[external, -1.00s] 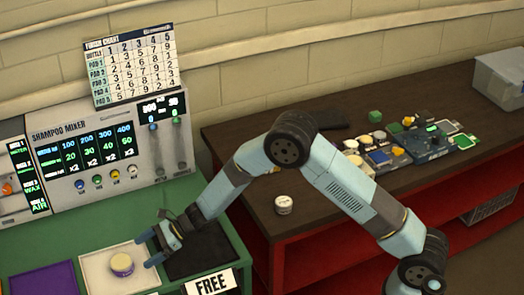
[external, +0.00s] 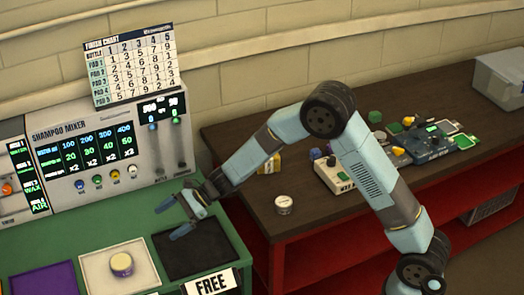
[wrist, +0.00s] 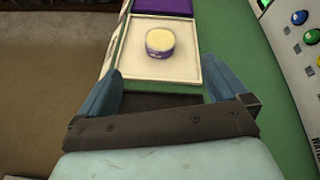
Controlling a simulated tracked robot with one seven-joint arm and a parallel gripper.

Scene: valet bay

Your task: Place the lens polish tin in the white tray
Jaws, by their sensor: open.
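A small round tin (external: 121,264) with a cream lid and a purple side sits upright in the white tray (external: 93,286) on the green counter. It also shows in the wrist view (wrist: 160,43), inside the tray's rim (wrist: 122,70). Its label is too small to read, so I cannot confirm it is the lens polish tin. My gripper (external: 171,219) is open and empty, above and to the right of the tin and apart from it, over the black mat. A similar pale tin (external: 284,204) stands on the brown bench.
A purple pad (external: 44,279) lies left of the tray. The black mat (external: 205,262) has a FREE sign (external: 210,283) in front. The shampoo mixer (external: 95,160) stands behind. The brown bench holds several small items and a grey device (external: 425,143).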

